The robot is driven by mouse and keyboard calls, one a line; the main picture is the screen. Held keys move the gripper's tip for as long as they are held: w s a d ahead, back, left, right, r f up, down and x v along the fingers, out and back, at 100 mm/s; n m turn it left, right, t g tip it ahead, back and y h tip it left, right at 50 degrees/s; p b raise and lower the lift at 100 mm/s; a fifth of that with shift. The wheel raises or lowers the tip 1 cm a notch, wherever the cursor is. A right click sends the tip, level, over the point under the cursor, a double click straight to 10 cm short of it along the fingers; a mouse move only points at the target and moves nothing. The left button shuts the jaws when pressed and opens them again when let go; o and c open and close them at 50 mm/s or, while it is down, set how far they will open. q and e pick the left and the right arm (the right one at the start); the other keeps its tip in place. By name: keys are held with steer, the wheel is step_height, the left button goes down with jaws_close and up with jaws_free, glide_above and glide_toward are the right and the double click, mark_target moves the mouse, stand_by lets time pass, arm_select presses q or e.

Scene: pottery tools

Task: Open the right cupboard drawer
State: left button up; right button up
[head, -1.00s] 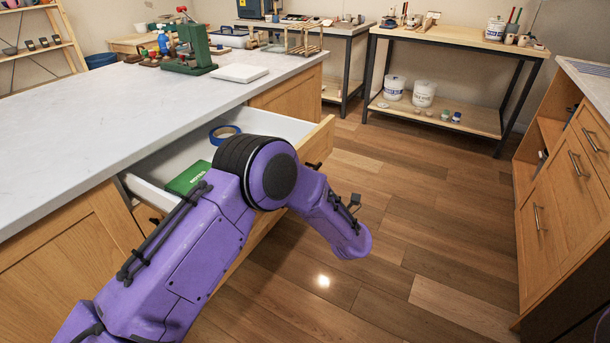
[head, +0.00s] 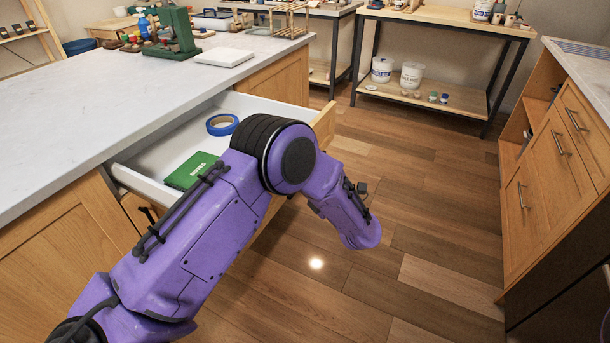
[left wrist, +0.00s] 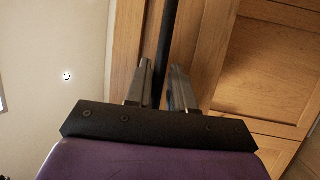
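The drawer (head: 292,104) stands pulled out from the white-topped cupboard (head: 60,240) on the left of the head view. It holds a blue tape roll (head: 222,124) and a green box (head: 192,170). My purple left arm reaches across its front and hides much of it, along with my left gripper. In the left wrist view, the fingers of my left gripper (left wrist: 160,85) stand on both sides of a dark bar (left wrist: 169,30), seemingly the drawer handle, with wood panels behind. My right gripper is not in view.
A second wooden cabinet (head: 545,185) with metal handles stands at the right. The wood floor (head: 400,265) between the two is clear. A shelf bench (head: 430,95) with white buckets (head: 411,75) stands at the back. A green press (head: 172,30) is on the counter.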

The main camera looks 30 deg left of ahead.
arm_select(q)
steer(key=b+v, duration=0.1)
steer(key=v, duration=0.9)
steer(key=shift+d+b, duration=0.25)
steer(key=shift+b, duration=0.05)
steer(key=shift+f, duration=0.1)
steer(key=w+f+m+t+h, duration=0.45)
steer(key=m+t+h, duration=0.3)
steer(key=m, duration=0.55)
steer(key=s+a+f+m+g+h+p, duration=0.25)
steer(key=s+f+m+h, duration=0.35)
steer(key=s+f+m, duration=0.45)
steer(key=s+a+f+g+p, duration=0.1)
steer(key=s+a+f+g, duration=0.1)
steer(key=s, duration=0.6)
steer(key=s+a+f+g+h+p, duration=0.1)
steer(key=s+a+f+g, duration=0.2)
steer(key=s, duration=0.5)
steer(key=s+a+f+g+h+p, duration=0.1)
steer(key=s+a+f+g, duration=0.1)
steer(key=s, duration=0.6)
steer(key=shift+s+a+f+m+g, duration=0.35)
steer(key=shift+s+m+g, duration=0.1)
steer(key=shift+g, duration=0.35)
